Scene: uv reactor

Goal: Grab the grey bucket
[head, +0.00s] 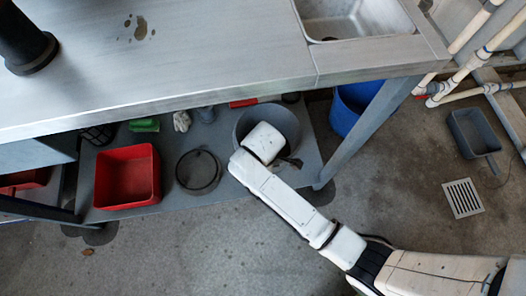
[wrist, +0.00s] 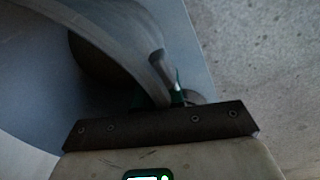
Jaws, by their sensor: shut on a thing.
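The grey bucket (head: 288,117) stands on the lower shelf under the workbench, at the centre of the head view. My white arm reaches over it from the lower right and covers part of its front. My gripper (head: 290,163) is at the bucket's near right side, mostly hidden by my wrist. In the wrist view the bucket's curved wall and rim (wrist: 125,55) fill the upper left. There my gripper (wrist: 166,98) is shut on the bucket's rim. The far finger is largely hidden by the wall.
A red bin (head: 127,178) and a dark round container (head: 198,172) stand left on the shelf (head: 165,205). A blue bucket (head: 350,108) is right, behind the bench leg (head: 362,130). The benchtop (head: 200,50) overhangs the shelf. Floor in front is mostly clear.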

